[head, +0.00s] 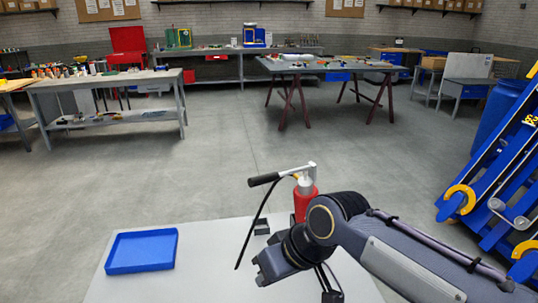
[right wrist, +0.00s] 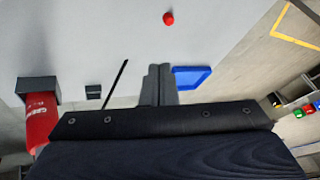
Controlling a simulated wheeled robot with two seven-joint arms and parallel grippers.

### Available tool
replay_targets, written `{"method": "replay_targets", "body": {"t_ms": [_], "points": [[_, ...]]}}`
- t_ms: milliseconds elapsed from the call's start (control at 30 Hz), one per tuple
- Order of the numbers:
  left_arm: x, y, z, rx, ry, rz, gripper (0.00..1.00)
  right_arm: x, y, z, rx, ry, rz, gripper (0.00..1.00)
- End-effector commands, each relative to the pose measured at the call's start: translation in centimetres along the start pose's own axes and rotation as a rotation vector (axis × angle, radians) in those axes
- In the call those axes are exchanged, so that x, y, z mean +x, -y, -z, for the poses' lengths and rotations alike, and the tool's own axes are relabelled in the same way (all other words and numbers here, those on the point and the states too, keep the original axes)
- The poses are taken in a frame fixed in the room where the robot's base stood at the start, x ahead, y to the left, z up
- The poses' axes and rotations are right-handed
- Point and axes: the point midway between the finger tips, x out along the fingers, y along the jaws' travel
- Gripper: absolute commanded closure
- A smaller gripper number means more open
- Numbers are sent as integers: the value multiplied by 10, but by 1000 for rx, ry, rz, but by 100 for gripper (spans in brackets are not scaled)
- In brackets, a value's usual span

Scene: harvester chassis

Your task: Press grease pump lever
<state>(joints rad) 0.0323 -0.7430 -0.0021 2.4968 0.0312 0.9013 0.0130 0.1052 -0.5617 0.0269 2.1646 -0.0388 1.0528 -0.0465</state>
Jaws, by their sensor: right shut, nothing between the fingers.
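The grease pump (head: 305,203) has a red body and stands upright on the light table, partly hidden by my right arm. Its metal lever (head: 290,172) ends in a black grip (head: 264,179) pointing left. A thin black hose (head: 252,228) hangs down beside it. The red body (right wrist: 40,122) also shows at the left of the right wrist view, where the lever cannot be seen. My right gripper (head: 266,270) is shut and empty, below the lever grip in the picture and apart from it. Its closed fingers (right wrist: 158,82) show in the right wrist view. My left gripper is not in view.
A blue tray (head: 142,251) lies on the light table (head: 200,270) at left. A small dark block (head: 262,226) sits near the pump. A red ball (right wrist: 168,18) shows in the right wrist view. Blue machinery (head: 500,170) stands at right; workbenches stand farther back.

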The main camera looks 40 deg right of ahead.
Motion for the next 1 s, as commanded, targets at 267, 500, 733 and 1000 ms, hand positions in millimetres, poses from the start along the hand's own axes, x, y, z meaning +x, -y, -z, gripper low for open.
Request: {"method": "replay_targets", "body": {"t_ms": [267, 500, 733, 1000], "points": [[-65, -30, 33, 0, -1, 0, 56, -134, -39, 166, -55, 30, -159, 100], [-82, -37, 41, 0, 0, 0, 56, -177, -64, 220, -61, 48, -223, 100], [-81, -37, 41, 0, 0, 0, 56, -180, -68, 224, -61, 49, -230, 100], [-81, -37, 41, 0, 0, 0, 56, -174, -68, 224, -61, 49, -229, 100]]}}
